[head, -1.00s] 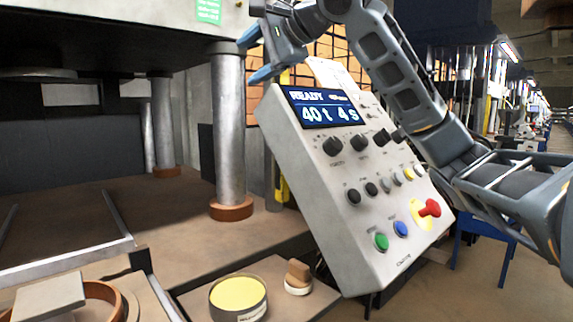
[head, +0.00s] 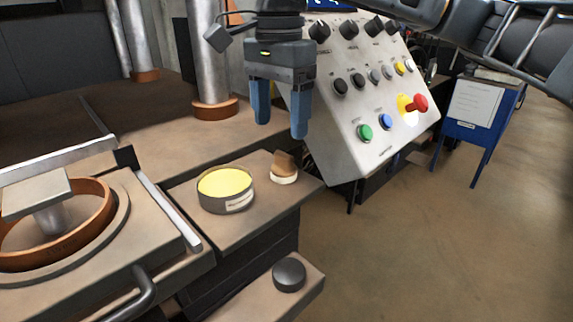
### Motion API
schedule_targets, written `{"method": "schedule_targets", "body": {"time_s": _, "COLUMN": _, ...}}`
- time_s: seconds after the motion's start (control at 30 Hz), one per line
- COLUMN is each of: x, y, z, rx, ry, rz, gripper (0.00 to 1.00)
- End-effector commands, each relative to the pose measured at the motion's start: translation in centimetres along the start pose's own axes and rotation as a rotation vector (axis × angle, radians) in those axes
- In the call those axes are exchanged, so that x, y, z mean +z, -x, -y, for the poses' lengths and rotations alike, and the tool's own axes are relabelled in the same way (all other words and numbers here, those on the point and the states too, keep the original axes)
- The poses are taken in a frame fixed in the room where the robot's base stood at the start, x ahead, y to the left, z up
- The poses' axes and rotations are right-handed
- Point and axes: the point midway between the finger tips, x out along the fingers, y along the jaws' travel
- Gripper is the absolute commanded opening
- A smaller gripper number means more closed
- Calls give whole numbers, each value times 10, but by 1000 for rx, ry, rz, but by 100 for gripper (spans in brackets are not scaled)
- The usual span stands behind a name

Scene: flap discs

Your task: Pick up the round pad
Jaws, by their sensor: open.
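The round pad (head: 284,174) has a pale round base and a tan block-like grip on top. It sits on a small brown shelf, right of a round tin (head: 226,189) with yellow contents and a white label. My gripper (head: 281,124) points down with two blue fingers spread apart and nothing between them. In the picture it is just above the pad, with a gap between fingertips and pad. How far it is from the pad in depth I cannot tell.
A tilted control panel (head: 345,130) with knobs and buttons stands close behind and right of my gripper. A metal column (head: 210,60) rises behind the tin. A copper-coloured ring (head: 95,235) lies at left. A black puck (head: 289,274) sits on a lower shelf (head: 255,300).

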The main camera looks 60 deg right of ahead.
Motion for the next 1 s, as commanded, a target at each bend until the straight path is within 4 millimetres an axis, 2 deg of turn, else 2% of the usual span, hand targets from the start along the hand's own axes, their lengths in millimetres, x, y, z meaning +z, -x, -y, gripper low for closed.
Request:
{"method": "schedule_targets", "body": {"time_s": 0.5, "x": 1, "y": -61, "z": -2, "rx": -4, "ry": 3, "rz": 2, "gripper": 72}}
{"method": "schedule_targets", "body": {"time_s": 0.8, "x": 1, "y": -66, "z": -1, "rx": -6, "ry": 3, "rz": 2, "gripper": 72}}
{"method": "schedule_targets", "body": {"time_s": 1.0, "x": 1, "y": -66, "z": -1, "rx": -6, "ry": 3, "rz": 2, "gripper": 54}}
